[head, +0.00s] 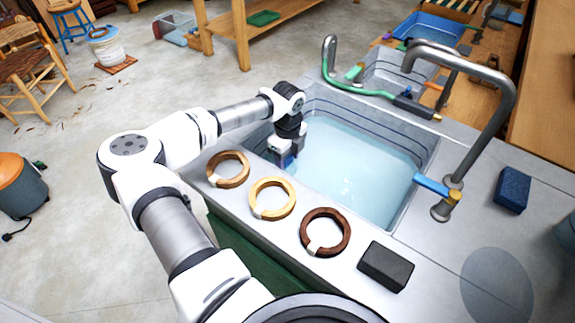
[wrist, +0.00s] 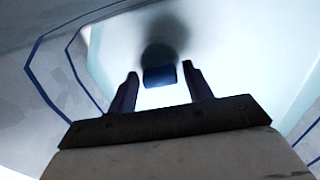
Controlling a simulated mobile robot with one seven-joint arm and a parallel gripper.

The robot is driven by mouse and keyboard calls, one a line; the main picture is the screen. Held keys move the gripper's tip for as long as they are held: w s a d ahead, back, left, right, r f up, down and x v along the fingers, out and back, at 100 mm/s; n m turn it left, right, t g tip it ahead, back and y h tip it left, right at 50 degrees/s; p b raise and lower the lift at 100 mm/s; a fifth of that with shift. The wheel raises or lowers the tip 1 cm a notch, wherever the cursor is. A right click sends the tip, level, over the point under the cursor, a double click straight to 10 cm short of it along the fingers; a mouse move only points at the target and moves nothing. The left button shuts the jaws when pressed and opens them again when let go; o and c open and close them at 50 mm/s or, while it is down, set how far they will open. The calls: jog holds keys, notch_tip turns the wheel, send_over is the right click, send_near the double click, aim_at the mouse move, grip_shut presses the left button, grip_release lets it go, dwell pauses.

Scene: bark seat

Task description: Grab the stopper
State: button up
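A small dark blue block-like piece (wrist: 160,76), which may be the stopper, shows in the wrist view between and just beyond my fingertips. A dark round blur lies behind it, perhaps a shadow. My gripper (wrist: 159,80) is open, with a finger on each side of the blue piece and a visible gap to both. In the head view my gripper (head: 284,163) points down into the near left corner of the water-filled sink (head: 427,160). The arm and gripper hide what is below it there, and I cannot make out the stopper in that view.
Three bark rings, brown (head: 240,179), pale (head: 285,208) and dark (head: 343,245), lie along the sink's front ledge beside a black block (head: 386,267). A faucet (head: 500,100) arches over the right side. A green hose (head: 350,88) lies behind. A blue sponge (head: 513,188) is at right.

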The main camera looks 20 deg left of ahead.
jog(key=c, duration=0.8)
jog(key=shift+r, duration=0.1)
